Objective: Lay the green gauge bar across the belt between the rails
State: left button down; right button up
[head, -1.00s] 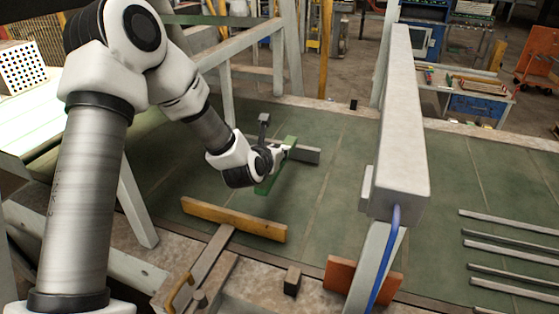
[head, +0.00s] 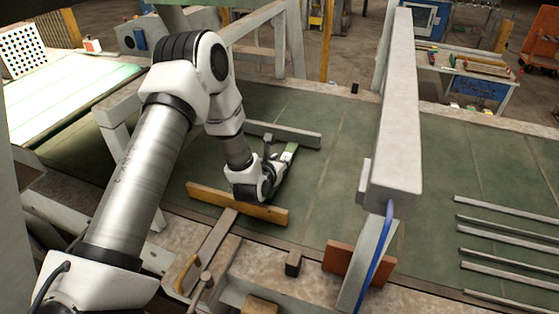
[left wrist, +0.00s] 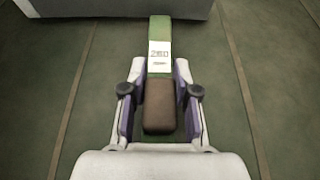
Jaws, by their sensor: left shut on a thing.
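The green gauge bar (head: 289,153) has a white label and a brown grip; it also shows in the left wrist view (left wrist: 158,28), the label reading 250. My left gripper (head: 276,163) is shut on the brown grip, its fingers (left wrist: 160,108) on either side. The green belt (head: 325,195) lies below. The bar points at the grey rail (head: 290,135) on the far side; the yellow wooden rail (head: 230,204) is on the near side, close to my wrist. I cannot tell whether the bar touches the belt or the rail. My right gripper is not in view.
A grey beam (head: 398,110) on a post stands over the belt to the right. An orange-brown block (head: 342,257) is at its foot. Several grey bars (head: 510,228) lie further right. The belt between the rails and the beam is clear.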

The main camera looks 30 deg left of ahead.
pick_arm(q)
jog(key=shift+f, duration=0.2)
jog(key=c, duration=0.9)
grip_release()
jog(key=shift+c, duration=0.2)
jog(key=shift+o, duration=0.3)
jog(key=shift+w, duration=0.15)
jog(key=shift+r+p, duration=0.3)
jog(key=s+b, duration=0.3)
jog(key=shift+s+d+r, duration=0.2)
jog(key=shift+d+r, duration=0.05)
jog(key=shift+d, duration=0.1)
jog(key=b+v, duration=0.3)
jog(key=v, duration=0.5)
jog(key=shift+w+r, duration=0.1)
jog(key=shift+r, duration=0.05)
jog(key=shift+s+d+r, duration=0.1)
jog(key=shift+s+r, duration=0.2)
jog(key=shift+s, duration=0.05)
jog(key=shift+w, duration=0.1)
